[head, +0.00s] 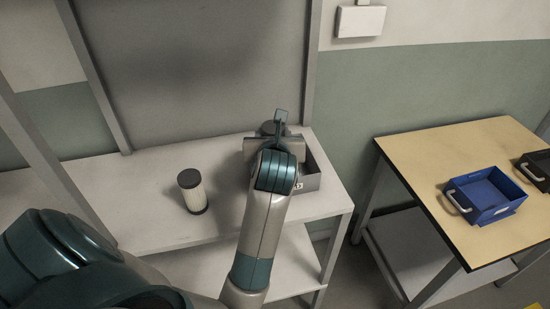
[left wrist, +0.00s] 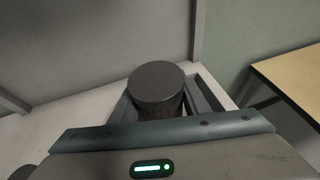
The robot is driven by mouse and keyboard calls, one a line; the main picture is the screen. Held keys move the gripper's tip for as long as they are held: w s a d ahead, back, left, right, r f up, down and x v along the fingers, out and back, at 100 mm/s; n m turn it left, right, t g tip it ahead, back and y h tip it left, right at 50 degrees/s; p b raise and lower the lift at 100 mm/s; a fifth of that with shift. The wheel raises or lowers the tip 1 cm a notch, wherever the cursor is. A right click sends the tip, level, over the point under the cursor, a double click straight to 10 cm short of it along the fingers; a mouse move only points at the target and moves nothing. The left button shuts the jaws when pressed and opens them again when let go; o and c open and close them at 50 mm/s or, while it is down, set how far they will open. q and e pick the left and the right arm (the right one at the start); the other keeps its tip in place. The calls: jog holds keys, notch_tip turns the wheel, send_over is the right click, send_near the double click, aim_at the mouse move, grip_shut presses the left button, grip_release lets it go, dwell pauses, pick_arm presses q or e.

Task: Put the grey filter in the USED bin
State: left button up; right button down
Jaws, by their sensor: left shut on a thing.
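My left gripper (head: 277,132) is shut on a dark grey cylinder, the grey filter (left wrist: 157,83), and holds it upright. In the head view only a little of the filter's dark round top (head: 267,128) shows behind the gripper. The filter is over or inside a grey open bin (head: 311,182) on the white shelf; I cannot tell whether it touches the bin floor. The bin's walls (left wrist: 207,98) show beside the filter in the left wrist view. My arm hides most of the bin and its label, so I cannot read it fully. My right gripper is not in view.
A pale filter with dark end caps (head: 193,192) stands on the white shelf (head: 150,215), left of the bin. A wooden table (head: 425,150) at right holds a blue bin (head: 485,197) and a dark bin (head: 537,170). Metal uprights and a grey panel stand behind the shelf.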

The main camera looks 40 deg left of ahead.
pick_arm(q)
notch_tip(320, 180, down, 3)
jog(key=shift+f, duration=0.2)
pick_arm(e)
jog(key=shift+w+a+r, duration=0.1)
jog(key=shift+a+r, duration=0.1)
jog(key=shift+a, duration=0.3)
pick_arm(q)
jog(key=shift+f+p, duration=0.4)
jog(key=shift+f, duration=1.5)
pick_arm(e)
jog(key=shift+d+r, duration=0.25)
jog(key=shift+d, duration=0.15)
pick_arm(q)
jog(key=shift+f, duration=0.15)
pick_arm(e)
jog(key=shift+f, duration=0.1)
pick_arm(q)
jog(key=o, duration=0.9)
jog(key=shift+c, duration=0.2)
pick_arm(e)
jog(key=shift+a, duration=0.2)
